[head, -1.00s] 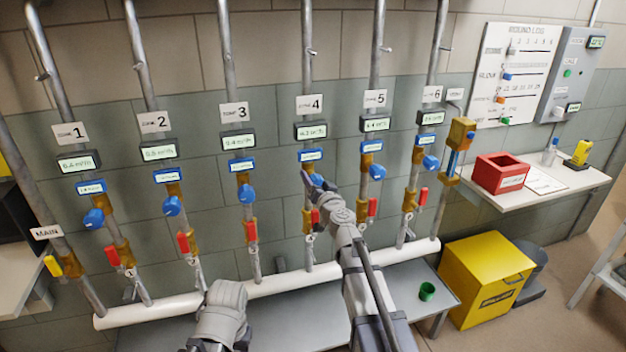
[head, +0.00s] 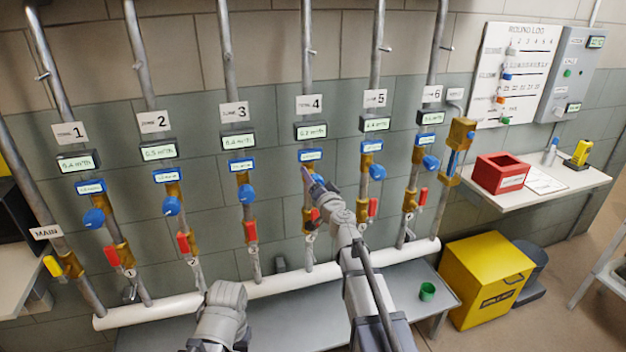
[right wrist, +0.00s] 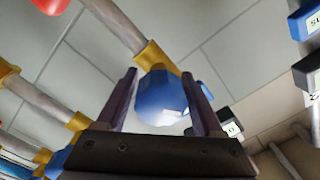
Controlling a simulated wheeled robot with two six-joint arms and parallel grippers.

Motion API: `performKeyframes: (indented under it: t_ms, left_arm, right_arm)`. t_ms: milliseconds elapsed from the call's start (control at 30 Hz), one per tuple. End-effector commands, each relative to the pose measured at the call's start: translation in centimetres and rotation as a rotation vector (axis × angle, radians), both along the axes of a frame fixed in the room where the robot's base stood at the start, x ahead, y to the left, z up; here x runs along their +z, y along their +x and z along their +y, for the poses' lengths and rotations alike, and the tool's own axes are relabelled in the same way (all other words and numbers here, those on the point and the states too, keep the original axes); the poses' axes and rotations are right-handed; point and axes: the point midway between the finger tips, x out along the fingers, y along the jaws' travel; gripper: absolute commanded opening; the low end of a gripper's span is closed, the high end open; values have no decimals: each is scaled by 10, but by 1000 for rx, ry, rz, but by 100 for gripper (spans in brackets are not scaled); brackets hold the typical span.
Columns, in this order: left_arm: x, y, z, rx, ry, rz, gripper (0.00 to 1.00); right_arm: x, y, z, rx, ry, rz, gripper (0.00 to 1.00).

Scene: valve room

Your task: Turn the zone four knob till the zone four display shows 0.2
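The zone four display (head: 311,131) is a dark box with a pale screen under the "4" sign; its digits are too small to read surely. Below it is a blue zone four label (head: 310,155). My right gripper (head: 312,180) is at the zone four pipe and mostly covers the blue zone four knob. In the right wrist view the blue knob (right wrist: 160,98) sits between the two fingers of my right gripper (right wrist: 160,85), which look closed on its sides. My left arm shows at the bottom of the head view, but its gripper does not show.
Blue knobs of zone three (head: 246,194) and zone five (head: 377,172) flank the right gripper. A red-handled valve (head: 373,206) is close on the right.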

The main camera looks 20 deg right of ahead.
Motion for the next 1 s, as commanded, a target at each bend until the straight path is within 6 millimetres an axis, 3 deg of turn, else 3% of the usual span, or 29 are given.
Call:
performKeyframes:
  t_ms: [133, 533, 1000]
  left_arm:
    - [0, 0, 0, 0, 0, 0, 50]
    - [0, 0, 0, 0, 0, 0, 50]
    - [-1, 0, 0, 0, 0, 0, 50]
  right_arm:
    - [0, 0, 0, 0, -1, 0, 86]
    - [0, -8, 0, -1, -1, 1, 86]
    - [-1, -75, -4, -1, -1, 1, 86]
